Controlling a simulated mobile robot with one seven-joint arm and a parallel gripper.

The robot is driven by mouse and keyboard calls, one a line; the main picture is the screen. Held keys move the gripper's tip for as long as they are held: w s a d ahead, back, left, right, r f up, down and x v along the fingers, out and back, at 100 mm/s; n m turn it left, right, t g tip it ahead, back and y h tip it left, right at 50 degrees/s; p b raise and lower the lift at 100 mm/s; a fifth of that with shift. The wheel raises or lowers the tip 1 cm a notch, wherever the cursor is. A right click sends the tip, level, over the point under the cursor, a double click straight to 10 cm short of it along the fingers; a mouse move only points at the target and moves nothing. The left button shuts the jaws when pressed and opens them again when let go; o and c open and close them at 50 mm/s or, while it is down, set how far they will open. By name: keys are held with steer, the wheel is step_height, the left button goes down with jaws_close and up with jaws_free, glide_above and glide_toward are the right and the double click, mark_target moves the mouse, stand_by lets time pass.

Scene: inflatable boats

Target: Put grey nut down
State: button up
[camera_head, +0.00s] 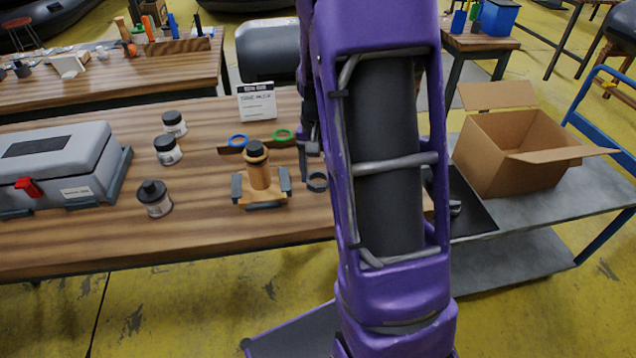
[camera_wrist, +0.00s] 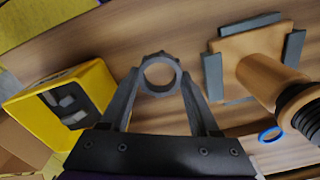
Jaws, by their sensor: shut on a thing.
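The grey nut (camera_wrist: 159,91) is a ring with small lugs, held between the fingertips of my gripper (camera_wrist: 160,80) in the wrist view. In the head view the nut (camera_head: 318,190) shows just left of my purple arm, over the wooden table, right of the fixture. My gripper (camera_head: 308,152) is partly hidden by the arm there. I cannot tell whether the nut touches the table. The wooden fixture (camera_head: 258,197) has grey side blocks and an upright post with a black threaded top. It also shows at the right of the wrist view (camera_wrist: 232,47).
A blue ring (camera_head: 238,140) and a green ring (camera_head: 283,135) lie behind the fixture, before a white sign (camera_head: 257,102). Several jars (camera_head: 154,197) and a grey toolbox (camera_head: 60,165) stand left. A yellow box (camera_wrist: 85,88) is close left of my gripper. A cardboard box (camera_head: 505,155) sits right.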

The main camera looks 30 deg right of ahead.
steer(key=shift+f, duration=1.25)
steer(key=shift+f+b, duration=0.3)
steer(key=shift+b, duration=0.05)
steer(key=o, duration=1.3)
step_height(320, 180, up, 13)
steer(key=p, duration=0.2)
steer(key=shift+f+p, duration=0.15)
steer(key=shift+p, duration=0.25)
